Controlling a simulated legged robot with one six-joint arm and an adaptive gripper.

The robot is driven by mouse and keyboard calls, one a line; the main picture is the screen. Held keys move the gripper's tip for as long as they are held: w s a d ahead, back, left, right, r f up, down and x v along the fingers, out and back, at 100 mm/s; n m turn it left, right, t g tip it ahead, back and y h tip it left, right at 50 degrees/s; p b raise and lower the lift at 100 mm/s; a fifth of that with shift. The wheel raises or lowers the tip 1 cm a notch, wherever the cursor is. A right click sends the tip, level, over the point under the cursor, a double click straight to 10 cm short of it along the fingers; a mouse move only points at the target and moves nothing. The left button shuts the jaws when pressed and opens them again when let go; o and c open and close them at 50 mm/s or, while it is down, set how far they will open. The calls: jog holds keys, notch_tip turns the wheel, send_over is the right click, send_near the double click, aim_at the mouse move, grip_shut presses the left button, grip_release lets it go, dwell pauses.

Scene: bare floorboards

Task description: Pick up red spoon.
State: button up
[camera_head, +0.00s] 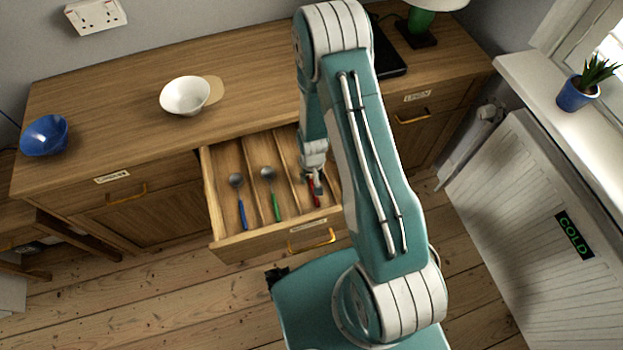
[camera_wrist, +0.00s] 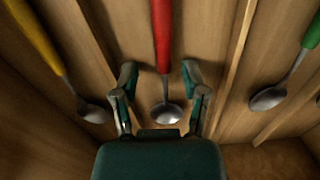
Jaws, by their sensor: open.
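The red spoon lies in a compartment of the open drawer (camera_head: 225,243). In the wrist view its red handle (camera_wrist: 162,35) points up the picture, and its metal bowl (camera_wrist: 166,113) lies between my gripper's fingers. In the head view only a bit of its red handle (camera_head: 314,192) shows beside my gripper (camera_head: 316,186). My gripper (camera_wrist: 160,88) is open, with one finger on each side of the spoon and a gap on both sides. Whether the fingertips touch the drawer floor I cannot tell.
Wooden dividers (camera_wrist: 233,70) run beside the spoon. A green-handled spoon (camera_head: 274,205) and a blue-handled spoon (camera_head: 241,212) lie in compartments to the left. A yellow-handled spoon (camera_wrist: 38,38) shows in the wrist view. A white bowl (camera_head: 185,96) and a blue bowl (camera_head: 44,136) stand on the counter.

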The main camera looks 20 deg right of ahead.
jog(key=shift+a+f, duration=0.1)
jog(key=shift+a, duration=0.3)
grip_shut()
jog(key=shift+d, duration=0.1)
jog(key=shift+d, duration=0.15)
